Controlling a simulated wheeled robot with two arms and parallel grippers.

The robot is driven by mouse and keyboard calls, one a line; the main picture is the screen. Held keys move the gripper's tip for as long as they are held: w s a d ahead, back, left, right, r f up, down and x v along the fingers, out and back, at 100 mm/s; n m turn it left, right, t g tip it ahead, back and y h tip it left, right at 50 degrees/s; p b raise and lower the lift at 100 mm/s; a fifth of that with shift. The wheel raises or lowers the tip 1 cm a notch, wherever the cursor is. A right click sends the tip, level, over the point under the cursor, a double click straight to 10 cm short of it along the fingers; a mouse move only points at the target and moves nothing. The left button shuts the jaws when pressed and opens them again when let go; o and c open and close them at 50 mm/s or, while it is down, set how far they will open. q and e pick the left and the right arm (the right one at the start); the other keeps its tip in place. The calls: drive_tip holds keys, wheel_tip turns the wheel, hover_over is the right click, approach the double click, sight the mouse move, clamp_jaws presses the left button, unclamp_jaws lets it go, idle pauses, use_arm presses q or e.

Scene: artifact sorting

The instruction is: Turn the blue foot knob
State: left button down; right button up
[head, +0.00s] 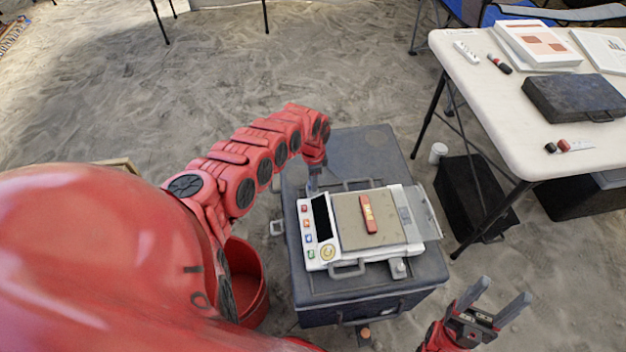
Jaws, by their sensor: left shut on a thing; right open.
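A white scale (318,255) with a dark screen, coloured buttons and a tan plate (350,232) sits on a dark grey case (375,150). A red-and-yellow item (368,214) lies on the plate. My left gripper (314,188) points down at the scale's far left corner, shut on what appears to be a foot knob. The gripper hides this knob, and I cannot make out its blue colour. A pale foot (398,268) shows at the near right corner. My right gripper (503,291) is open and empty, right of the case.
A red bucket (255,300) stands left of the case. A white table (490,105) with a dark box (572,97), papers and small items is at the right. A black crate (470,205) and a white jar (438,152) are on the sand. The sand behind is open.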

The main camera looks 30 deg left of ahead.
use_arm(q)
drive_tip(key=shift+d+r+n+p, duration=0.1)
drive_tip(key=shift+r+n+p, duration=0.05)
drive_tip(key=shift+n+p, duration=0.65)
drive_tip(key=n+p, duration=0.1)
drive_tip(key=n, duration=0.1)
drive_tip(key=shift+w+n, duration=0.1)
drive_tip(key=shift+n, duration=0.2)
drive_tip(key=shift+n+p, duration=0.65)
drive_tip(key=shift+n, duration=0.15)
drive_tip(key=shift+n+p, duration=0.35)
drive_tip(key=shift+n, duration=0.65)
drive_tip(key=n, duration=0.2)
drive_tip(key=shift+n, duration=0.7)
drive_tip(key=n, duration=0.5)
drive_tip(key=shift+a+n, duration=0.25)
drive_tip(key=shift+n, duration=0.15)
